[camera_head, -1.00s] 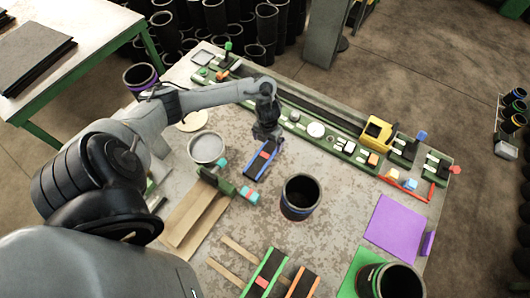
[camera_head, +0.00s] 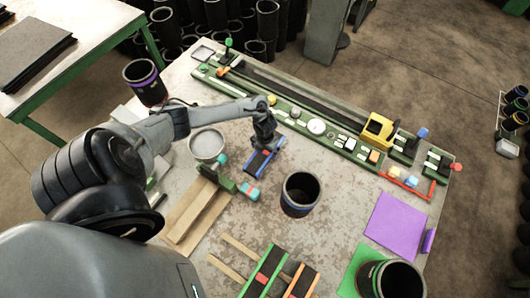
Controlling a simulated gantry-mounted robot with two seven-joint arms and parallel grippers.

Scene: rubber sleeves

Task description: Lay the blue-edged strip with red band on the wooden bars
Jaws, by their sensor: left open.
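The blue-edged strip with a red band (camera_head: 259,161) lies flat on the table, left of the middle. My left gripper (camera_head: 264,143) is open, pointing down over the strip's far part and hiding some of it. I cannot tell whether its fingers touch the strip. Two thin wooden bars (camera_head: 238,246) lie near the front edge. A green-edged strip with a red band (camera_head: 264,273) and an orange-edged strip (camera_head: 301,284) lie across the bars, side by side. My right gripper is not in view.
A black sleeve (camera_head: 300,196) stands right of the strip. A green clamp-like tool (camera_head: 219,180) lies close on its left, beside a round pale dish (camera_head: 207,145). A long green rack (camera_head: 300,120) runs behind. A purple sheet (camera_head: 395,225) lies right.

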